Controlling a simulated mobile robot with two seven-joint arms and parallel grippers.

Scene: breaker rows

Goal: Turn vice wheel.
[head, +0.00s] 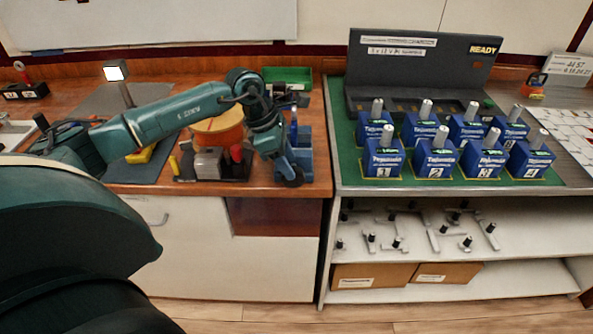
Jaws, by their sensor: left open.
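A blue vice (305,158) stands at the front right corner of the wooden bench. A dark round wheel (291,176) shows low on its front side, at the bench edge. My left arm reaches in from the left, bends over and comes down at the vice. My left gripper (284,160) is open, right at the wheel; the arm and gripper cover part of the vice. I cannot tell whether the fingers touch the wheel or stand around it. My right gripper is not in view.
An orange spool (218,131) and a grey block on a dark stand (208,165) are close left of the arm. A green bin (288,76) is behind. On the right, several blue numbered breakers (384,158) with upright levers stand on a green mat (350,172).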

